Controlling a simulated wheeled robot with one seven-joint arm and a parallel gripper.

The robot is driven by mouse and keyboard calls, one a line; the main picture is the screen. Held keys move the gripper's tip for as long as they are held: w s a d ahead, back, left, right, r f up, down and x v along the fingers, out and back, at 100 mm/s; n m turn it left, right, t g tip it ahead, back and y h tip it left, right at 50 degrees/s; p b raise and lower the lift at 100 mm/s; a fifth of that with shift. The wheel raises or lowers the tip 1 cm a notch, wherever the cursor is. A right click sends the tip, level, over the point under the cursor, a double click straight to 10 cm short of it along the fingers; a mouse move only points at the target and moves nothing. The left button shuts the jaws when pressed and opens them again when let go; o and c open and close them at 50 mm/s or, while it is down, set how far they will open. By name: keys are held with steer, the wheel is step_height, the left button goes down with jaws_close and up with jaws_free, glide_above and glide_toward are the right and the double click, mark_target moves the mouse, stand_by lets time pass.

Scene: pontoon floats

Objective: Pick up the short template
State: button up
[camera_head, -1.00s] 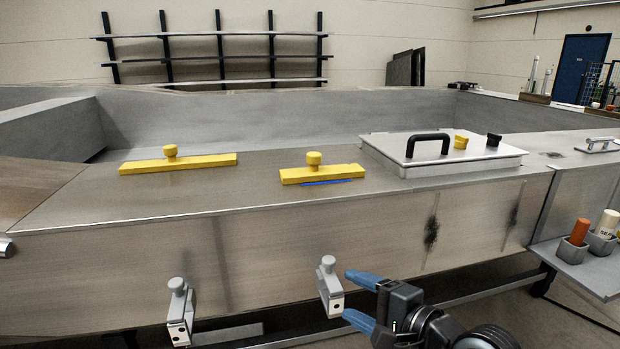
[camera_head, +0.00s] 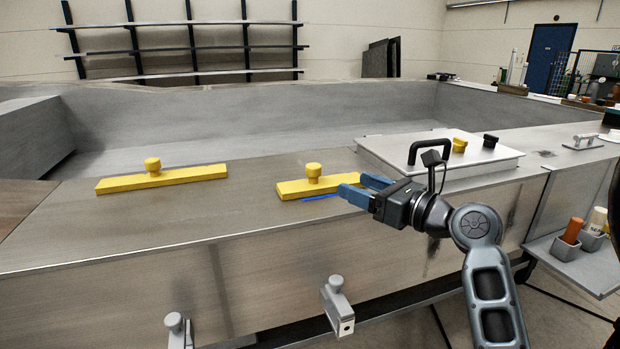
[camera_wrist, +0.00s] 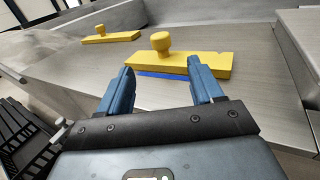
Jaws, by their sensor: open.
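The short template (camera_head: 295,189) is a yellow bar with a round knob, lying flat on the metal deck next to a blue line. It also shows in the wrist view (camera_wrist: 205,66), ahead of my fingers. A longer yellow template (camera_head: 190,175) with a similar knob lies to its left, and in the wrist view it is farther off (camera_wrist: 112,38). My gripper (camera_head: 358,187) is open, with blue fingers, at the right end of the short template in the head view. In the wrist view the space between the fingers (camera_wrist: 160,90) is empty. I cannot tell whether a finger touches the template.
A raised metal hatch (camera_head: 470,152) with a black handle and two small knobs stands right of the short template. Two clamps (camera_head: 338,305) are on the front face below the deck edge. The deck between the templates is clear.

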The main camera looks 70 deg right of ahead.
mark_target(320, 169)
steer(key=x, duration=0.6)
steer(key=shift+r+p, duration=0.2)
steer(key=shift+p, duration=0.15)
steer(key=shift+p+x, duration=0.4)
steer(key=shift+x, duration=3.15)
steer(key=shift+s, duration=0.1)
steer(key=c, duration=1.1)
